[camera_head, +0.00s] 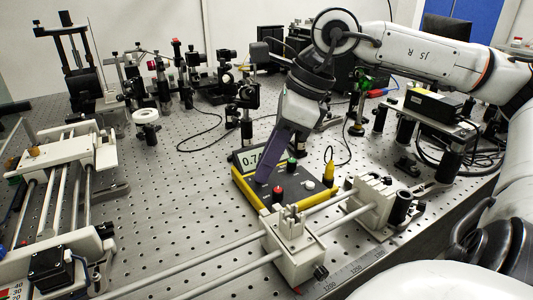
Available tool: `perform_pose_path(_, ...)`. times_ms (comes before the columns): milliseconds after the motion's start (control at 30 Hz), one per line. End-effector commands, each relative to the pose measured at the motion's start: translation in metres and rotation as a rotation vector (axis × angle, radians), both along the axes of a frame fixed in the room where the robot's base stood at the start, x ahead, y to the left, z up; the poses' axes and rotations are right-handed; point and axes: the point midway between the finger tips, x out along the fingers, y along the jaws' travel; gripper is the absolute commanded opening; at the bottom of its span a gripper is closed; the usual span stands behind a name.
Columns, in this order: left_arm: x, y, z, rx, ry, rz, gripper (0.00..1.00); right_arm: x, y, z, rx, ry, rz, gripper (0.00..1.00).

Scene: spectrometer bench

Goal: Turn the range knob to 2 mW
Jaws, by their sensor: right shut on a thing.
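The power meter (248,197) is a yellow-edged box with a dark top panel, standing on the perforated bench. Its display (245,160) shows digits beginning "0.7"; the rest is hidden by my gripper. My right gripper (264,177) comes down from above with its purple fingers at the meter's panel, just in front of the display. It is shut on the range knob, which the fingers hide, so I cannot read its setting. A red post (278,194), a green post (291,164) and a white button (309,185) show on the panel. My left gripper is not in view.
A yellow plug (328,174) with a black cable stands at the meter's right. A rail with a pale carriage (293,247) runs close in front. Optic mounts (247,105) stand behind, and a slide stage (45,165) is at left. Bare bench lies left of the meter.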

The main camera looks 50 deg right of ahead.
Motion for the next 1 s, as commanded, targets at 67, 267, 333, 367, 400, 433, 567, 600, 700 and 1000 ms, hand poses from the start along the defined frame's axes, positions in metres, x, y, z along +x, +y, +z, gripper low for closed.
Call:
perform_pose_path(67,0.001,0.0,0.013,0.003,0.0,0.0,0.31,0.001,-0.001,0.006,0.003,0.002,0.071,0.0)
perform_pose_path(267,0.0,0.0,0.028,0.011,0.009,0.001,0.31,0.002,-0.003,0.005,0.0,0.006,0.252,0.0)
perform_pose_path(333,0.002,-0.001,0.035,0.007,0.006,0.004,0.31,0.002,-0.003,0.005,0.0,0.006,0.311,0.0)
perform_pose_path(367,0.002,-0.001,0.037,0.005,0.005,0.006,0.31,0.002,-0.003,0.004,0.0,0.007,0.335,0.0)
perform_pose_path(400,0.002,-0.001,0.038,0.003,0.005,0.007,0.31,0.003,-0.004,0.004,-0.002,0.005,0.366,0.0)
perform_pose_path(433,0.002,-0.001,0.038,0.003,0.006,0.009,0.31,0.003,-0.004,0.003,-0.002,0.005,0.387,0.0)
perform_pose_path(567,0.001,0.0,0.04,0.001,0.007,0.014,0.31,0.004,-0.004,0.002,-0.002,0.004,0.472,0.0)
perform_pose_path(600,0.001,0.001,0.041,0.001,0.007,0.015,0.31,0.004,-0.004,0.002,-0.002,0.004,0.494,0.0)
perform_pose_path(700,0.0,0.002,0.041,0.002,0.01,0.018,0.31,0.005,-0.004,0.001,-0.001,0.002,0.541,0.0)
perform_pose_path(1000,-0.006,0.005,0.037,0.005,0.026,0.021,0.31,0.005,-0.004,0.0,-0.002,0.0,0.61,0.0)
